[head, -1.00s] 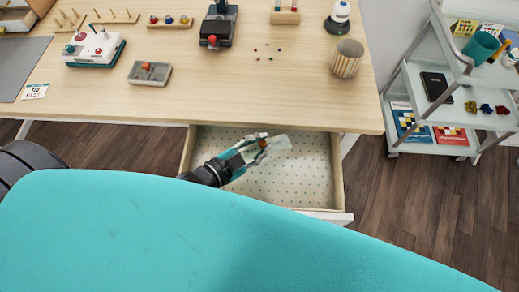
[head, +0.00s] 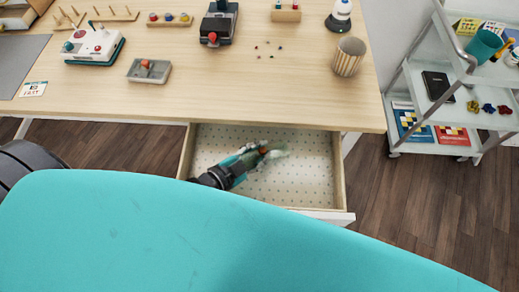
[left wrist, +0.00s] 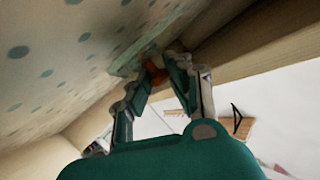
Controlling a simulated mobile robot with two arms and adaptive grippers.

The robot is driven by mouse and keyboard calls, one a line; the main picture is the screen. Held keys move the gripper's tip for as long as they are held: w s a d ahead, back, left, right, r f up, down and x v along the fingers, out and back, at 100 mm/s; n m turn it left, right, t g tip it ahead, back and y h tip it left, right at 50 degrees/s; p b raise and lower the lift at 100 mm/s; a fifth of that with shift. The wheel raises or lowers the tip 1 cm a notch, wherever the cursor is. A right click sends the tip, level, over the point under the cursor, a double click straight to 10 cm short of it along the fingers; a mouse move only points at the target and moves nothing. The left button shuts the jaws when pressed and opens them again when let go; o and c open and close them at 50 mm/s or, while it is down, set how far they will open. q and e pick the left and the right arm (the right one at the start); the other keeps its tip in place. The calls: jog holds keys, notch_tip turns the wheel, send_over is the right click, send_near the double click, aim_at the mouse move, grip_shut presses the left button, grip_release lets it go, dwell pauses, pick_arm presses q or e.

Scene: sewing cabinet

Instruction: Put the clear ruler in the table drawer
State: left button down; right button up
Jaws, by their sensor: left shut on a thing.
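The table drawer (head: 312,182) stands open below the tabletop, with a pale dotted floor and wooden walls. My left gripper (head: 261,151) is inside the drawer's outline, over the middle of its floor. It is shut on the clear ruler (head: 278,152), a pale see-through piece that sticks out to the right past the fingertips. In the left wrist view, the fingers (left wrist: 156,82) close on a small orange part, and the dotted drawer floor (left wrist: 45,65) is very near. Whether the ruler touches the floor I cannot tell. My right gripper is not in view.
The wooden table (head: 200,95) is above the drawer. It holds a striped cup (head: 348,57), a grey tray (head: 149,71), a white-and-teal device (head: 95,45) and several small beads. A white cart (head: 433,112) stands at the right. The drawer is otherwise empty.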

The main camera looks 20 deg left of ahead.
pick_arm(q)
jog(key=c, duration=1.3)
grip_release()
jog(key=shift+f, duration=0.15)
jog(key=shift+o, duration=0.2)
jog(key=shift+r, duration=0.5)
jog(key=v, duration=0.7)
jog(key=shift+s+a+r+p, duration=0.1)
jog(key=shift+s+r+p, duration=0.15)
jog(key=shift+p, duration=0.1)
